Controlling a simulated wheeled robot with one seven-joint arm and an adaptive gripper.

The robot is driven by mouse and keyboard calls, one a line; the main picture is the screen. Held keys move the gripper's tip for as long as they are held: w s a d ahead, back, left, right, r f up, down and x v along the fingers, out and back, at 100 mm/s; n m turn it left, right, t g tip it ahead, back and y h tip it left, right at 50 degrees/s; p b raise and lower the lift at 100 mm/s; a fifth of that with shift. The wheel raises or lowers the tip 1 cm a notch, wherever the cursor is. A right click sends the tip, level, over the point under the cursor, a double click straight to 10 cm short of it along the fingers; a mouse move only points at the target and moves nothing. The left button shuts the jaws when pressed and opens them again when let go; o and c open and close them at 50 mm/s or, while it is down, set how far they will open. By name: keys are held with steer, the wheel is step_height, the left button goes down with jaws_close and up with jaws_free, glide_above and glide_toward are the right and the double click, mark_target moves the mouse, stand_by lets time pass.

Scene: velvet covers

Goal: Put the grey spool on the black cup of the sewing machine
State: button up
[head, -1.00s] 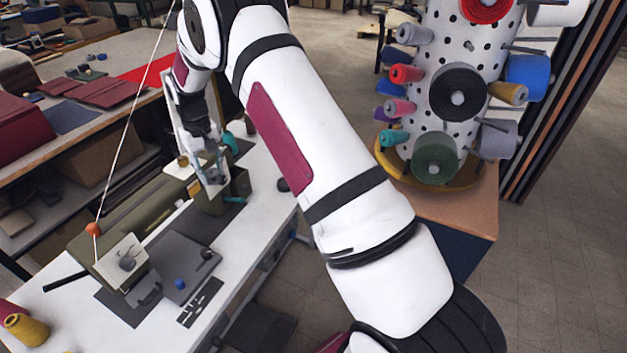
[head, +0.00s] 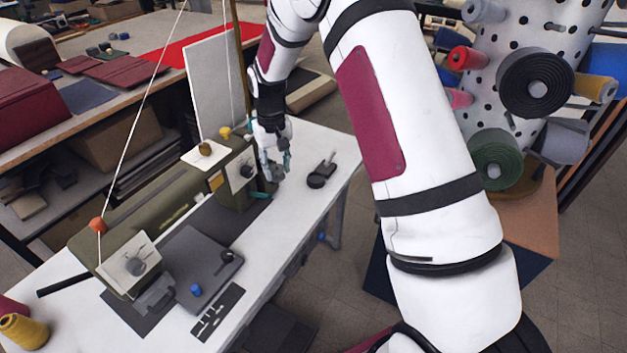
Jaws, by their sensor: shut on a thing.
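The olive green sewing machine (head: 165,205) lies along the white table at left. My gripper (head: 274,168) is at the machine's right end, just right of its white face plate. It is shut on a small grey thing (head: 273,174), seemingly the grey spool, partly hidden by the fingers. A small round black piece (head: 228,257) sits on the grey plate in front of the machine. Another black round piece with a stem (head: 318,180) lies on the table right of my gripper. I cannot tell which is the black cup.
A dotted white rack (head: 500,60) with many coloured spools stands at right. Yellow spool (head: 22,330) sits at the lower left. A white thread runs up from an orange knob (head: 98,224). The table's right end is mostly clear.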

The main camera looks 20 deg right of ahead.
steer(key=d+f+n+b, duration=0.1)
steer(key=d+f+b, duration=0.2)
steer(key=f+b, duration=0.7)
steer(key=s+d+f+n+b, duration=0.3)
steer(key=d+n+b, duration=0.4)
steer(key=d, duration=0.5)
steer(key=w, duration=0.5)
steer(key=w+d+f, duration=0.1)
steer(key=w, duration=0.4)
steer(key=w+d+b, duration=0.1)
steer(key=w, duration=0.4)
steer(key=shift+d+f, duration=0.15)
steer(key=shift+f, duration=1.85)
steer(key=shift+f, duration=0.15)
steer(key=o, duration=0.8)
